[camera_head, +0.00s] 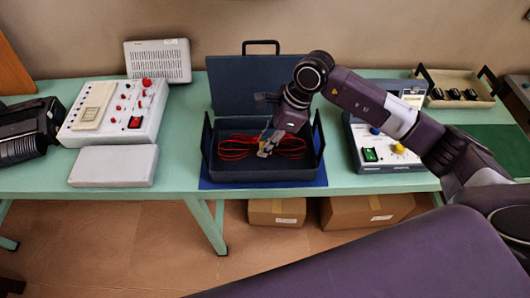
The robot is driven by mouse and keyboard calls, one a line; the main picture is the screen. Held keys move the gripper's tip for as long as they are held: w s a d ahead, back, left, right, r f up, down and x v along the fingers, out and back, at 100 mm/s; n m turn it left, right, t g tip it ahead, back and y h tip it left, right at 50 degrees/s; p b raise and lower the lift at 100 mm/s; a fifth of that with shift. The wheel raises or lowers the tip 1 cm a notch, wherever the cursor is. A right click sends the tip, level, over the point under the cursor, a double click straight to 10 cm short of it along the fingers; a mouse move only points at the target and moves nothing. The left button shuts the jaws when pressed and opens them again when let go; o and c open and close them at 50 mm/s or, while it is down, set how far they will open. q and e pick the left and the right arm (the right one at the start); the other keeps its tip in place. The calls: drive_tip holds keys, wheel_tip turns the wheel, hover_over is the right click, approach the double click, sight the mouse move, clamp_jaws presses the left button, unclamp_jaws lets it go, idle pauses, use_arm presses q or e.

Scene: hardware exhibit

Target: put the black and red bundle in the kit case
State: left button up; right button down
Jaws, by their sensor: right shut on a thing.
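The black and red bundle (237,147), a coil of cable, lies low inside the open kit case (262,175), within its walls. The kit case is dark blue-grey with its lid (232,90) raised at the back, and it stands on a blue mat (206,184). My right gripper (267,149) reaches down into the case and is shut on the middle of the bundle. The gripper hides part of the coil, so I cannot tell whether the bundle fully rests on the case floor. My left gripper is not in view.
On the green table (187,177), a white instrument (117,115) and a flat grey box (113,166) stand left of the case. A blue-and-white instrument (371,150) stands close on its right. A tray (459,88) with several black items is farther right. Cardboard boxes (277,211) are below.

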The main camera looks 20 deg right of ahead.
sight(265, 164)
wheel_tip(265, 164, down, 6)
drive_tip(key=shift+f+p, duration=0.15)
drive_tip(key=shift+p, duration=0.4)
drive_tip(key=c, duration=2.2)
unclamp_jaws()
drive_tip(key=shift+f, duration=0.15)
drive_tip(key=o, duration=0.5)
drive_tip(key=shift+c, duration=0.2)
